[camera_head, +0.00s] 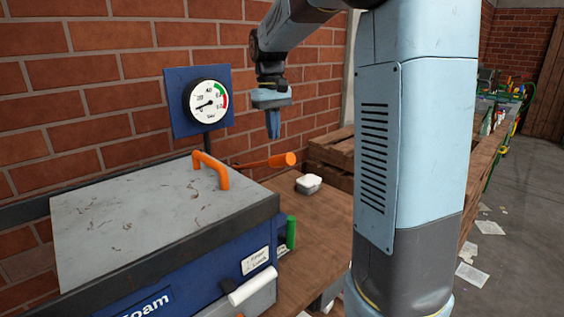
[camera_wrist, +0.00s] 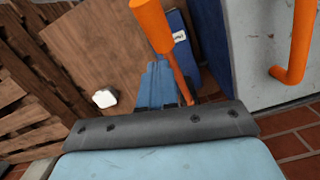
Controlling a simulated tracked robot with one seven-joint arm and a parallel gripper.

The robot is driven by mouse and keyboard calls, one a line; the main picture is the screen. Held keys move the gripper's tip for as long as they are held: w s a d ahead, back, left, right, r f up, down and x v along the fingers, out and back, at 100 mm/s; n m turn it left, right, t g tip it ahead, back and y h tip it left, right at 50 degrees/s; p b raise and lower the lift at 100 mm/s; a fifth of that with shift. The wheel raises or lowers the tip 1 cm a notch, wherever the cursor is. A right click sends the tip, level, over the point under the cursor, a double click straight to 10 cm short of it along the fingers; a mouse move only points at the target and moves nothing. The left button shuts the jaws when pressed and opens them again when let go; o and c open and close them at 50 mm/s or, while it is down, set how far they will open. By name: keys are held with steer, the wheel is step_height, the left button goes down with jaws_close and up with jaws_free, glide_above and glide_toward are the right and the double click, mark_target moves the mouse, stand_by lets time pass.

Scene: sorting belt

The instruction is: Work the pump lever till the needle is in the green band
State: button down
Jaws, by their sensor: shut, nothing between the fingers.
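The pump lever has an orange grip (camera_head: 282,160) on a thin orange rod and sticks out to the right behind the grey-lidded machine. Its grip also shows in the wrist view (camera_wrist: 152,24). My gripper (camera_head: 273,135) is shut and empty, pointing down, just above the lever in the head view. In the wrist view the fingers (camera_wrist: 160,82) lie just left of the lever's rod; I cannot tell whether they touch. The round gauge (camera_head: 207,102) is on a blue board at the wall. Its needle points left and slightly down, outside the green band at upper right.
The machine lid (camera_head: 140,215) bears an orange handle (camera_head: 211,170) near the lever. A small white box (camera_head: 308,184) lies on the wooden table (camera_head: 322,218). A green cylinder (camera_head: 291,232) stands by the machine's side. A brick wall rises behind; wooden crates (camera_head: 333,150) stand at the back.

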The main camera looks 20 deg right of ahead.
step_height(320, 180, up, 6)
steer(key=shift+w, duration=0.3)
steer(key=shift+s+a, duration=0.1)
stand_by(0.8)
